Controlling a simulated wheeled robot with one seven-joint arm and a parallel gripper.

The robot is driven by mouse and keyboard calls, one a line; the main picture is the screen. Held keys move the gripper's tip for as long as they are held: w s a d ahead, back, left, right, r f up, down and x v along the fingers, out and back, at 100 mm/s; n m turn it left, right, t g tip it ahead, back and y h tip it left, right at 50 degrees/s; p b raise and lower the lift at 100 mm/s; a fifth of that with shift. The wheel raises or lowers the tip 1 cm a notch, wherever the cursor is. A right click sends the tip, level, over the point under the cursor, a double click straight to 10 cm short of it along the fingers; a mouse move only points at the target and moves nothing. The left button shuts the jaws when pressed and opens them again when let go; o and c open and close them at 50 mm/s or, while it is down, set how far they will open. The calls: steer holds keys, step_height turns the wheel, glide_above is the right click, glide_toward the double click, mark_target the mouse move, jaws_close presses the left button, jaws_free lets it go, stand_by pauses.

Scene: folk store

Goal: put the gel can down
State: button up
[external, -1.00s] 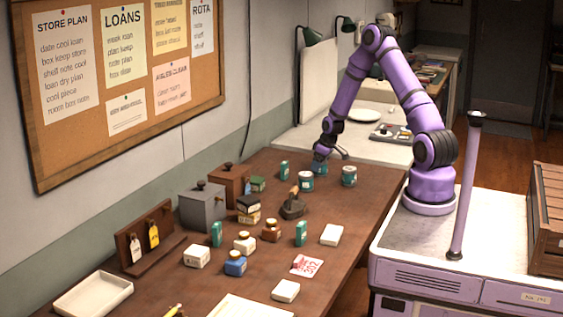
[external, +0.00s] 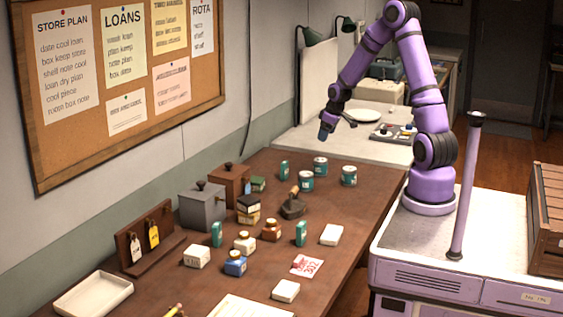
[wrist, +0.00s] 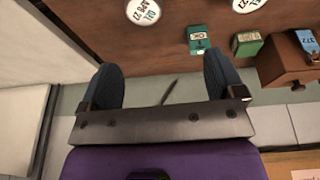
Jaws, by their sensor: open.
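Several teal cans with white labels stand upright on the brown table. The one my gripper was at, which I take to be the gel can (external: 320,167), stands at the far end; it also shows at the top of the wrist view (wrist: 143,11). Its label is too small to read surely. Another can (external: 306,181) stands just in front of it, and a third (external: 348,176) to its right. My gripper (external: 325,134) is raised above and beyond the cans, apart from them. In the wrist view its fingers (wrist: 163,82) are spread with nothing between them.
A small teal box (external: 284,170) stands left of the cans, near a brown box (external: 230,183) and a grey box (external: 203,206). A dark tool with a handle (external: 293,205) lies in front. A pale counter with a white plate (external: 364,115) adjoins the far end.

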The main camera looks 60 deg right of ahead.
steer(key=s+a+r+h, duration=0.1)
steer(key=s+a+r, duration=0.3)
steer(key=a+r, duration=0.45)
steer(key=s+a+r, duration=0.5)
steer(key=a+r, duration=0.2)
steer(key=r, duration=0.3)
steer(key=s+a+r+t, duration=0.1)
steer(key=s+a+r, duration=0.2)
steer(key=s, duration=0.6)
steer(key=s+a+r+y, duration=0.1)
steer(key=s+a+r, duration=0.2)
steer(key=s+a, duration=0.2)
steer(key=s, duration=0.3)
steer(key=shift+s+a+r+t, duration=0.35)
steer(key=shift+s+a+t, duration=0.05)
steer(key=shift+o, duration=0.4)
